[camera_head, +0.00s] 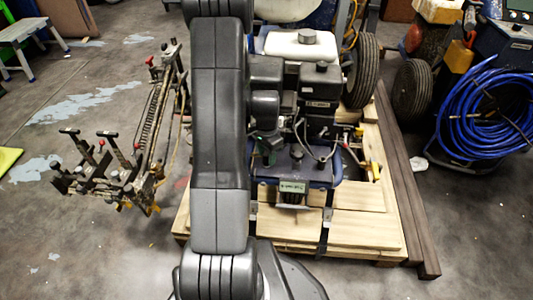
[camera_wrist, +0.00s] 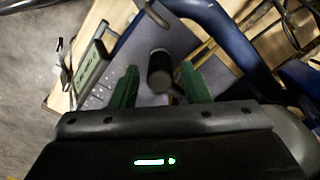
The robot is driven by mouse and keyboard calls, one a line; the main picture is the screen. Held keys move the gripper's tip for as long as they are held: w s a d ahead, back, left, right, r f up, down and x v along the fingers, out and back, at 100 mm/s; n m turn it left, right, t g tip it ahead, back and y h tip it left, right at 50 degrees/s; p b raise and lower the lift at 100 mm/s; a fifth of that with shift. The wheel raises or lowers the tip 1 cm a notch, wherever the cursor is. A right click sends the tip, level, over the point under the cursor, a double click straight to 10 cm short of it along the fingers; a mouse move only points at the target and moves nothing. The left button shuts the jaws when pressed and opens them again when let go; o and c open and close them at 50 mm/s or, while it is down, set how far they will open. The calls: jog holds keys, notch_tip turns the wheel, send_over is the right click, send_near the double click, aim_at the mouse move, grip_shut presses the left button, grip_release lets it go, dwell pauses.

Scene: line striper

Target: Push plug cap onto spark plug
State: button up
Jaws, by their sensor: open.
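In the wrist view my gripper (camera_wrist: 159,67) has its two green fingers spread apart. A short black cylinder with a round end (camera_wrist: 160,80) shows between them, with visible gaps on both sides. I cannot tell whether it is the plug cap, or how far beyond the fingers it lies. In the head view my gripper (camera_head: 268,147) is beside the engine (camera_head: 318,103), partly hidden by my arm. A thin black lead (camera_head: 318,153) loops down in front of the engine. I cannot make out the spark plug for sure.
The machine has a blue frame (camera_head: 325,172) and stands on a wooden pallet (camera_head: 350,227). The blue tube also crosses the wrist view (camera_wrist: 215,28), close beyond the fingers. A small display box (camera_wrist: 92,68) lies left. A coiled blue hose (camera_head: 485,112) is at right.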

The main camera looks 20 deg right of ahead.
jog(key=shift+c, duration=0.2)
jog(key=c, duration=0.8)
jog(key=shift+r+p, duration=0.55)
jog(key=shift+r, duration=0.1)
jog(key=shift+r+p, duration=1.45)
jog(key=shift+r, duration=0.6)
